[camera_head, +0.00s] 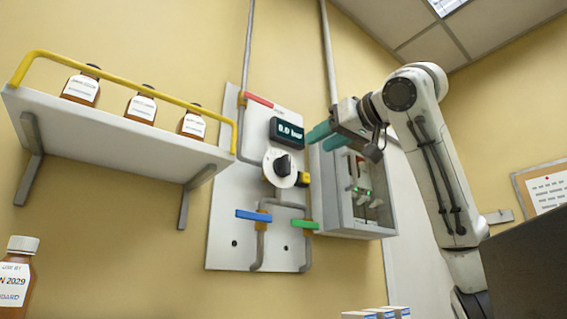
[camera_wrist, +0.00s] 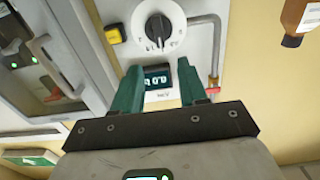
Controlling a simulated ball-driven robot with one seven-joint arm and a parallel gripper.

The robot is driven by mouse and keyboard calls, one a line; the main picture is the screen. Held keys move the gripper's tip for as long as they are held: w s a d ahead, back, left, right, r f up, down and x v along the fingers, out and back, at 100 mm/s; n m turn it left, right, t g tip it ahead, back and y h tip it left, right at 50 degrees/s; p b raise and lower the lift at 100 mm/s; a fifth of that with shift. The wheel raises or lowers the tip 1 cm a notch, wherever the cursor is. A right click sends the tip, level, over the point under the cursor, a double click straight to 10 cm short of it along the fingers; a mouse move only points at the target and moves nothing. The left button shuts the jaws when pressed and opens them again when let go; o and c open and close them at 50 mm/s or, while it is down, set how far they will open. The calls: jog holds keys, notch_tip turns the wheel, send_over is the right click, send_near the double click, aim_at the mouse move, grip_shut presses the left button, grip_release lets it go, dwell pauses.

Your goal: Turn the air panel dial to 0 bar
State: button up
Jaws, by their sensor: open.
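The air panel (camera_head: 226,212) is a pale board on the wall with pipes and coloured handles. Its dial, a black knob on a white round plate (camera_head: 283,164), is at the panel's middle; it also shows at the top of the wrist view (camera_wrist: 158,27). Above it in the head view, a dark display (camera_head: 288,132) reads 0.0 bar; it shows between my fingers in the wrist view (camera_wrist: 158,76). My gripper (camera_head: 318,138) has green fingers, spread apart and empty, right of the display. In the wrist view my gripper (camera_wrist: 160,85) is apart from the dial.
A glass-fronted cabinet (camera_head: 338,228) stands right of the panel, close to my arm. A shelf (camera_head: 120,140) with a yellow rail and brown bottles is at left. A yellow block (camera_head: 303,179) sits beside the dial. Red, blue and green handles are on the pipes.

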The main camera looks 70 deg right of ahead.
aim_at(289, 159)
jog(key=p+x, duration=0.2)
jog(key=x, duration=0.8)
jog(key=shift+w+d, duration=0.25)
grip_shut()
